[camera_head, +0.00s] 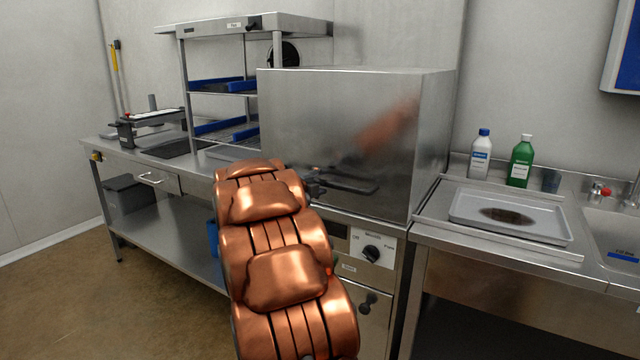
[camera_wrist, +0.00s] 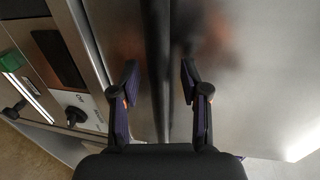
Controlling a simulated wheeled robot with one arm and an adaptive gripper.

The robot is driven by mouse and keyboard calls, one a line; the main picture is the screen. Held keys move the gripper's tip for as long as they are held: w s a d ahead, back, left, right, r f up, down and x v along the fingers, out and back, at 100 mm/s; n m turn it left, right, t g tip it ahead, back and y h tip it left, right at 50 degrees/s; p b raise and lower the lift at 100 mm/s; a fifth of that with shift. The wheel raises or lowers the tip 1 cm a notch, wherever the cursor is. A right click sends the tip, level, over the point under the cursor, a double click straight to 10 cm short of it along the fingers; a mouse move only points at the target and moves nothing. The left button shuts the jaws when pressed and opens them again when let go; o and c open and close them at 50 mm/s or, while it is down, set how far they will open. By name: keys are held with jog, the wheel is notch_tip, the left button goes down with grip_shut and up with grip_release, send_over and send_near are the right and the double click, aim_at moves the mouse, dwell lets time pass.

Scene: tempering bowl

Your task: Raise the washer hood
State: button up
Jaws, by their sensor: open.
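The washer hood (camera_head: 345,125) is a large shiny steel box in the middle of the head view. It is down on the washer body. A dark handle bar (camera_head: 350,184) runs across its lower front. My gripper (camera_head: 316,186) is at the left part of this bar, mostly hidden behind my copper-coloured arm. In the wrist view the black bar (camera_wrist: 157,50) passes between the two fingers of my gripper (camera_wrist: 158,82). The fingers are open, with a visible gap on each side of the bar. The steel hood front (camera_wrist: 250,70) fills the right of that view.
A control panel with a knob (camera_head: 371,253) is below the hood. On the right counter are a grey tray (camera_head: 470,212), a white bottle (camera_head: 480,155) and a green bottle (camera_head: 521,162). A steel shelf rack (camera_head: 187,100) stands to the left. The floor at left is clear.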

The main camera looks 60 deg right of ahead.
jog(key=shift+d, duration=0.15)
jog(key=shift+f, duration=0.1)
grip_shut()
dwell(0.6)
